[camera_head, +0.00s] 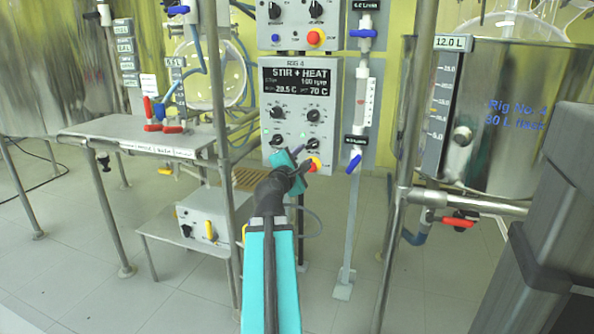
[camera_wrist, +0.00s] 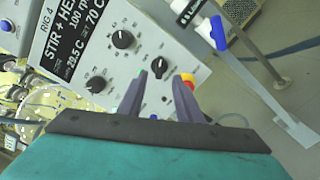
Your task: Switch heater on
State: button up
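The RIG 4 control box (camera_head: 294,107) has a dark display (camera_head: 297,80) reading "STIR + HEAT", 100 rpm and 70 C. Below it are black knobs in two rows. The lower-right knob (camera_head: 313,143) also shows in the wrist view (camera_wrist: 160,67), just ahead of and between my fingertips. My gripper (camera_wrist: 161,77) is open, with nothing between its fingers. In the head view my gripper (camera_head: 302,158) is in front of the box's lower edge. One finger hides the lower-left knob in the wrist view. I cannot read the small knob labels.
A red-and-yellow stop button (camera_wrist: 188,78) is right beside my right finger. A second control box (camera_head: 298,22) is above. A tube with blue valves (camera_head: 358,110) runs down to the right. A steel vessel (camera_head: 500,120) and metal table (camera_head: 140,135) flank the rig.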

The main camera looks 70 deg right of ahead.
jog(key=shift+a+f+b, duration=0.25)
jog(key=shift+a+b, duration=0.85)
jog(key=shift+b, duration=3.1)
jog(key=shift+a+r, duration=0.15)
jog(key=shift+a, duration=1.2)
